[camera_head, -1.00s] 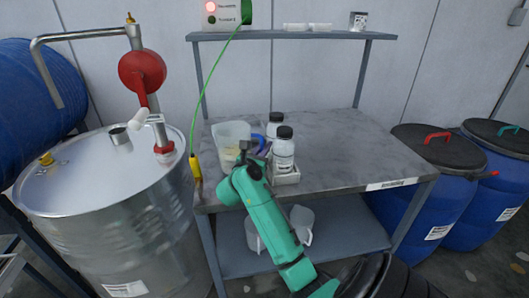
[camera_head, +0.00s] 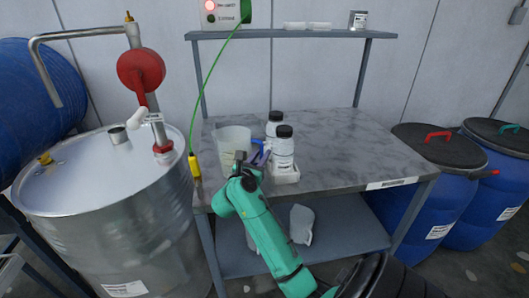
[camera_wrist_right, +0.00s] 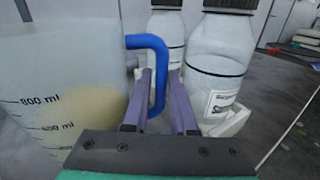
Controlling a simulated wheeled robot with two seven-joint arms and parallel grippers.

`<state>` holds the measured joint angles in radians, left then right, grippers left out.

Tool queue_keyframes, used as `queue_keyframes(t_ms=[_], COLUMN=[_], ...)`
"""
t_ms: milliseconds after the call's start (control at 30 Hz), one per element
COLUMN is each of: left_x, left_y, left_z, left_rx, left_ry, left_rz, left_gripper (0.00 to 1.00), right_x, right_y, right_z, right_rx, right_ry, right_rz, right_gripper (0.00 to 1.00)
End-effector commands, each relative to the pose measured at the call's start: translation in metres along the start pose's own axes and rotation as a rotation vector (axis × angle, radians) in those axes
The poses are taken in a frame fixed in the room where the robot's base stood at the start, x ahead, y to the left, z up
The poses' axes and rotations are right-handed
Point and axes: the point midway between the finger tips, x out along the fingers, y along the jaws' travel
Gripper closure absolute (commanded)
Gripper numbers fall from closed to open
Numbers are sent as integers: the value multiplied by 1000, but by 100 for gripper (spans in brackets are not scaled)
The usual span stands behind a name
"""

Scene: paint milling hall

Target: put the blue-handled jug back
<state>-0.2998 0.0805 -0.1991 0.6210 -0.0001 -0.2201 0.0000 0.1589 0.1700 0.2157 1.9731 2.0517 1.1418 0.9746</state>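The blue-handled jug (camera_head: 231,139) is a translucent measuring beaker standing upright near the bench's left front edge. In the right wrist view the jug (camera_wrist_right: 60,70) fills the left side, with volume marks and a pale yellowish content low in it. Its blue handle (camera_wrist_right: 157,75) runs down between the two purple fingers of my right gripper (camera_wrist_right: 160,85). The fingers are apart, with a gap visible beside the handle, so the gripper looks open around it. In the head view my right gripper (camera_head: 256,160) is at the jug's right side and partly hides the handle. My left gripper is not in view.
Two black-capped white bottles (camera_head: 283,146) stand close to the right of the handle, the front one in a white tray (camera_head: 287,178). The bench (camera_head: 345,145) is clear further right. A steel drum (camera_head: 110,215) with a red pump stands left; an upper shelf (camera_head: 290,34) hangs behind.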

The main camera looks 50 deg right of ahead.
Motion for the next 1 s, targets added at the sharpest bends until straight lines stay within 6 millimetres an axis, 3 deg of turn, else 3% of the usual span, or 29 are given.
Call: queue_keyframes(t_ms=[200,400,1000], left_x=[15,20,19], left_y=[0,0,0], left_z=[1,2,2], left_rx=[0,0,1], left_ry=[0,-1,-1], left_rz=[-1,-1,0], left_gripper=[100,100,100], right_x=[-62,-94,-96], right_y=[0,0,0], right_z=[-5,-2,3], right_rx=[3,1,-11], right_ry=[5,1,-17], right_rz=[2,-1,6], right_gripper=[75,75,75])
